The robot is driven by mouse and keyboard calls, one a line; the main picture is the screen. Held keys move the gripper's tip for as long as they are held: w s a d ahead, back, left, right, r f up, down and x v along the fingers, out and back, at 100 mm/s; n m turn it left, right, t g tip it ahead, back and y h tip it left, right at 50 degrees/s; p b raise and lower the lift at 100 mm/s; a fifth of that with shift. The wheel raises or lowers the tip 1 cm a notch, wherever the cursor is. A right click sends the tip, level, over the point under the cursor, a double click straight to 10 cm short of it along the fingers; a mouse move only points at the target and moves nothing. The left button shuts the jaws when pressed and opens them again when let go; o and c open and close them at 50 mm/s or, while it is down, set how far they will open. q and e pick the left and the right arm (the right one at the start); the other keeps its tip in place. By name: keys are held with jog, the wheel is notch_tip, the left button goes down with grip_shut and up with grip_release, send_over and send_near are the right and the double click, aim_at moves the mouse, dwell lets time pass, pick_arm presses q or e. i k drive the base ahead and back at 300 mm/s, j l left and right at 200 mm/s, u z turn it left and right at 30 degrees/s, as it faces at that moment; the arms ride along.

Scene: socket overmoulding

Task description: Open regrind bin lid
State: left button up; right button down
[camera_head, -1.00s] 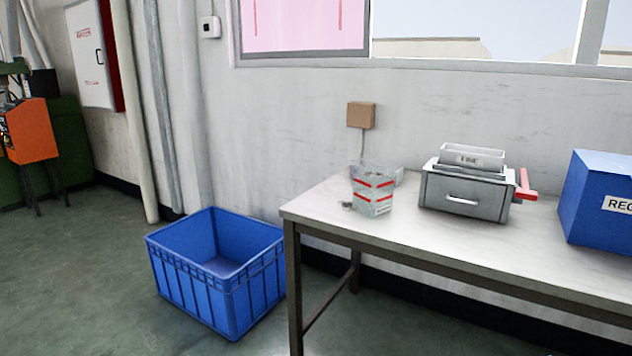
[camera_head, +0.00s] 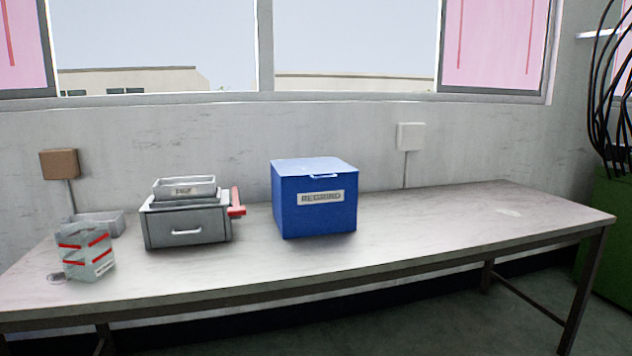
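The regrind bin (camera_head: 315,215) is a blue box with a white label reading REGRIND on its front. It stands upright near the middle of the table in the head view. Its lid (camera_head: 312,166) is a lighter blue and lies shut on top. A small handle (camera_head: 323,176) sits at the lid's front edge. Neither of my grippers shows in the head view.
The bin stands on a long grey table (camera_head: 450,225). To its left are a grey drawer unit (camera_head: 187,228) with a red handle (camera_head: 236,203), a small tray (camera_head: 100,222) and a red-striped clear container (camera_head: 86,255). The table right of the bin is clear.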

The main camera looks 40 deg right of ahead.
aim_at(298, 167)
jog(key=z, duration=1.2)
jog(key=i+j+z, duration=0.1)
jog(key=j+z, duration=0.25)
jog(key=i+j+z, duration=0.1)
jog(key=z, duration=0.25)
